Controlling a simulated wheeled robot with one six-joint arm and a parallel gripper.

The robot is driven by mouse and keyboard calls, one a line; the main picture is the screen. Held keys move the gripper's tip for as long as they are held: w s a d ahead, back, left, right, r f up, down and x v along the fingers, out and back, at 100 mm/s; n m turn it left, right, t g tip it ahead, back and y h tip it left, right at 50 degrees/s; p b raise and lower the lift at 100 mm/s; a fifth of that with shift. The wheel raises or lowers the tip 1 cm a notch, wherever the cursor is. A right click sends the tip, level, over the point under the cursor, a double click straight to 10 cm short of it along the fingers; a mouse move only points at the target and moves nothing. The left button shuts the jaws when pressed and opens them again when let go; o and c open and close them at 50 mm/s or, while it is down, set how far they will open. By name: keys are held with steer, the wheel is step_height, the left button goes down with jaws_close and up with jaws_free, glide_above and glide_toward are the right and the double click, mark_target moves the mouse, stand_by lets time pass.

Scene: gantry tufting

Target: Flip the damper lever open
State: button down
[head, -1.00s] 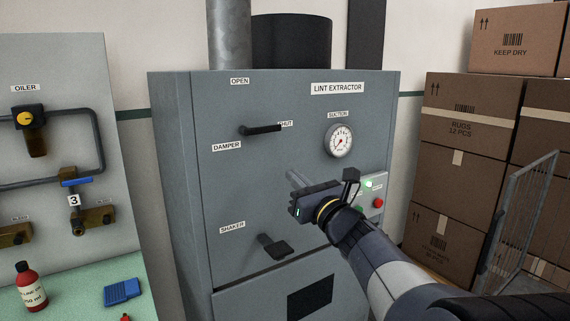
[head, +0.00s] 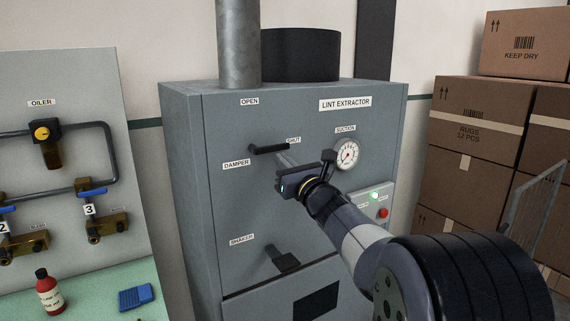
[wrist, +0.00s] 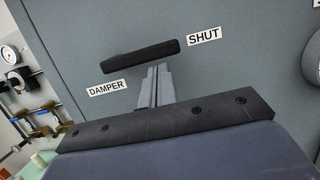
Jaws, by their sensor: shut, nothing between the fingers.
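The damper lever (head: 269,149) is a black bar on the grey lint extractor's front. It lies nearly level and points right to the SHUT label (head: 294,140); the OPEN label (head: 250,101) is above its left end. In the wrist view the lever (wrist: 140,55) crosses above the fingers, between the DAMPER label (wrist: 107,87) and SHUT. My gripper (head: 284,160) is shut and empty, its grey fingertips just below the lever's right part. In the wrist view the fingertips (wrist: 157,70) come up to the lever's lower edge; I cannot tell whether they touch.
The suction gauge (head: 347,154) is right of my gripper. The shaker lever (head: 283,259) is lower on the lint extractor (head: 230,200). A panel with lights and buttons (head: 376,203) is at the right. Stacked boxes (head: 475,120) stand farther right. The front above the damper lever is clear.

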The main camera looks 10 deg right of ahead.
steer(key=shift+d+r+n+y+b, duration=0.2)
steer(key=shift+r+n+y+b, duration=0.15)
steer(key=shift+n+b, duration=0.85)
steer(key=shift+s+a+r+n+g+y+b, duration=0.15)
steer(key=shift+a+r+n+g+y+b, duration=0.4)
steer(key=shift+r+n+b, duration=1.3)
steer(key=shift+s+a+r+n+g+y+b, duration=0.1)
steer(key=shift+a+r+n+g+y+b, duration=0.4)
steer(key=shift+n, duration=2.3)
steer(key=shift+s+a+r+n+g+y+b, duration=0.25)
steer(key=shift+a+r+n+g+b, duration=0.4)
steer(key=shift+r+n+b, duration=1.25)
steer(key=shift+d+f+n+p, duration=0.1)
steer(key=shift+f+n+p, duration=0.2)
steer(key=shift+n+p, duration=0.2)
